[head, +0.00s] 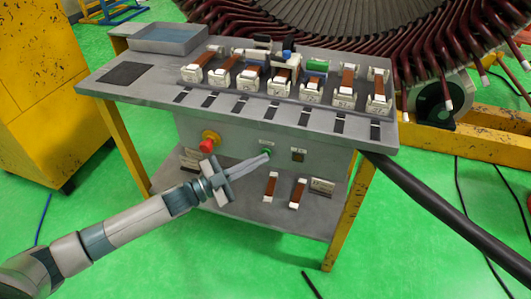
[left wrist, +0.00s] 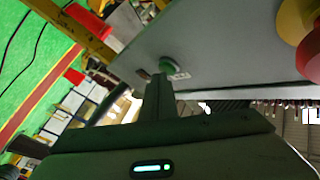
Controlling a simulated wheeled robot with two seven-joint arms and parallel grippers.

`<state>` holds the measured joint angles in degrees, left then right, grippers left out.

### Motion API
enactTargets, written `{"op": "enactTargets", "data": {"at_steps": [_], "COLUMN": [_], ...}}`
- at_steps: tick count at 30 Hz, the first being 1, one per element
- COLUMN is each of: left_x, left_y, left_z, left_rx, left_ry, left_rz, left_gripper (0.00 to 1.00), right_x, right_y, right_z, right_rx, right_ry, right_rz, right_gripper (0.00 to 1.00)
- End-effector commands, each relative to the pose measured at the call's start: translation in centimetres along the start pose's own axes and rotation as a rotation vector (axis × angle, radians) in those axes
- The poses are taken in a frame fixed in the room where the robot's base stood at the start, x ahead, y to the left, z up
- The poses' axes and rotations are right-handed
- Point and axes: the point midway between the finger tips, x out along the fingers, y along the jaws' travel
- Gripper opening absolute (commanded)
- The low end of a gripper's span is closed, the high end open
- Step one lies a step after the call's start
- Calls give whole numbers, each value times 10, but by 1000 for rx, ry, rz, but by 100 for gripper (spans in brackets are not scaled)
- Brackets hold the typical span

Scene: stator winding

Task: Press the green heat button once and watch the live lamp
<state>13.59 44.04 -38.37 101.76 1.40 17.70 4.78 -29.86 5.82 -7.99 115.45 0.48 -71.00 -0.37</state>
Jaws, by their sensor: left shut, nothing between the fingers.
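The green heat button (head: 266,152) is on the grey front panel under the bench top. It also shows in the left wrist view (left wrist: 169,64), beside a small white label. My left gripper (head: 267,157) is shut and empty, its fingertips right at the button. In the left wrist view the shut fingers (left wrist: 158,80) end just below the button. I cannot tell whether they touch it or push it in. A small dark brown square (head: 298,155) right of the button may be the live lamp; no glow shows on it. My right gripper is not in view.
A red mushroom button on a yellow base (head: 208,142) is left on the panel. The bench top (head: 160,87) bears several copper-coloured coil pieces. A lower shelf (head: 245,208) holds more pieces. A thick dark cable or bar (head: 440,212) runs off right. A large stator stands behind.

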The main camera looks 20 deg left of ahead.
Motion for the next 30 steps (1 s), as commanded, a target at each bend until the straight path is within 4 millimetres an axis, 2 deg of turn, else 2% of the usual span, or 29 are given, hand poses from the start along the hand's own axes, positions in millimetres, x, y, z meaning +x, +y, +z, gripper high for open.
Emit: {"op": "enactTargets", "data": {"at_steps": [19, 30], "left_x": [2, -6], "left_y": [-2, 4], "left_z": [2, -6], "left_rx": [0, -2], "left_ry": [0, 0], "left_rz": [-1, 0], "left_gripper": [0, 0], "right_x": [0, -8], "right_y": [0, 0], "right_z": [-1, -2], "right_rx": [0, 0], "right_ry": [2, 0], "right_rz": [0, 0], "right_gripper": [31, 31]}}
